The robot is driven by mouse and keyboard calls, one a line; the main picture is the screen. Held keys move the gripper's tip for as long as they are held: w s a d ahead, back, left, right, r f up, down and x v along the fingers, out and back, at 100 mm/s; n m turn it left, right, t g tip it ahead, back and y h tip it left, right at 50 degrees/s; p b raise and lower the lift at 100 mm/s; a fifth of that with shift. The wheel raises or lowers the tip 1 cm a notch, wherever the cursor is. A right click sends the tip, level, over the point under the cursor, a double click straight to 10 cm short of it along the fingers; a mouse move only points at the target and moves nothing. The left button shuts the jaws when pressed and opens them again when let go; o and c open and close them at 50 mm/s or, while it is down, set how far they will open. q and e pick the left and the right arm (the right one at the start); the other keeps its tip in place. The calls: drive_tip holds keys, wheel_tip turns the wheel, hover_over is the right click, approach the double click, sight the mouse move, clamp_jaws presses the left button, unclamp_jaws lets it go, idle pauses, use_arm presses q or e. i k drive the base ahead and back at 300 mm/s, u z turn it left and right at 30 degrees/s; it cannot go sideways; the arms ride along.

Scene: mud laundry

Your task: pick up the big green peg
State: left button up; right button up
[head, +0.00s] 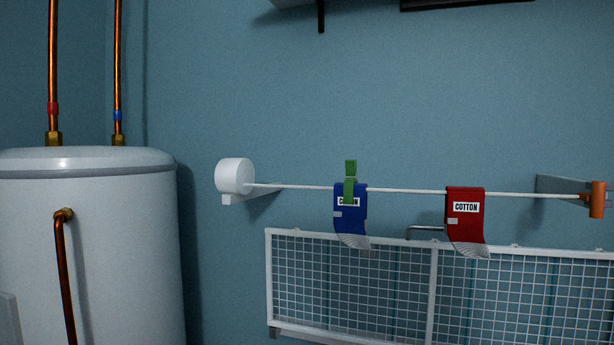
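A big green peg (350,182) is clipped upright on the white line (410,191), over the top of a blue sock (351,222). The peg's upper end sticks up above the line and its lower end covers part of the sock's COTTON label. Neither of my grippers shows in the head view.
A red sock (466,220) hangs on the line to the right, with no peg visible on it. A white wire rack (434,290) is below. A white tank (90,240) with copper pipes stands left.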

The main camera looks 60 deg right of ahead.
sight(350, 166)
drive_tip(key=i, duration=1.15)
drive_tip(key=z, duration=2.1)
